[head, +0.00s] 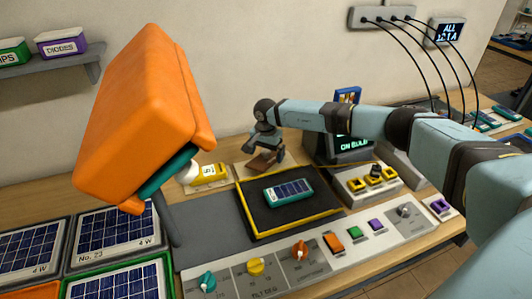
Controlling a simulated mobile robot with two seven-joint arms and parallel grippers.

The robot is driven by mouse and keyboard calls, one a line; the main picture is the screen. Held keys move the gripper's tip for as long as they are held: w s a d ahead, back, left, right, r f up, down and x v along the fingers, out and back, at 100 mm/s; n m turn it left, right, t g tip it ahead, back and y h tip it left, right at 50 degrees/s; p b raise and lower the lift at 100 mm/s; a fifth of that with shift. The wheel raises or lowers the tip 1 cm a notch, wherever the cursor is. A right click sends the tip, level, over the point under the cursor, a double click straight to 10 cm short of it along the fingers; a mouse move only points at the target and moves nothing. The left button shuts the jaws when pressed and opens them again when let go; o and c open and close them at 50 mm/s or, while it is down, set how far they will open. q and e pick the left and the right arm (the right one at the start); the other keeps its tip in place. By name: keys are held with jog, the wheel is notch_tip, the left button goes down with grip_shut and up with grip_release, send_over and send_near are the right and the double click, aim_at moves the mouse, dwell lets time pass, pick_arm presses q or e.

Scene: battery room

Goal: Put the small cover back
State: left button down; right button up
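My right gripper (264,152) reaches in from the right and points down at the back of the bench, behind the black tray. A small flat brown piece (262,163) is right under its fingers; it may be the small cover, but I cannot be sure. The fingers partly hide it, and I cannot tell whether they grip it or only touch it. A teal-framed battery or solar module (289,191) lies in the black tray with a yellow rim (256,235). My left gripper is not in view.
A large orange housing with a teal underside (140,115) fills the left foreground and hides part of the bench. A yellow device (212,180) stands left of my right gripper. A knob panel (255,270) runs along the front. Solar panels (115,230) lie at left.

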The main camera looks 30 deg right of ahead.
aim_at(266, 161)
jog(key=shift+r+p, duration=0.9)
notch_tip(266, 161, up, 11)
jog(key=b, duration=0.2)
jog(key=shift+r, duration=0.2)
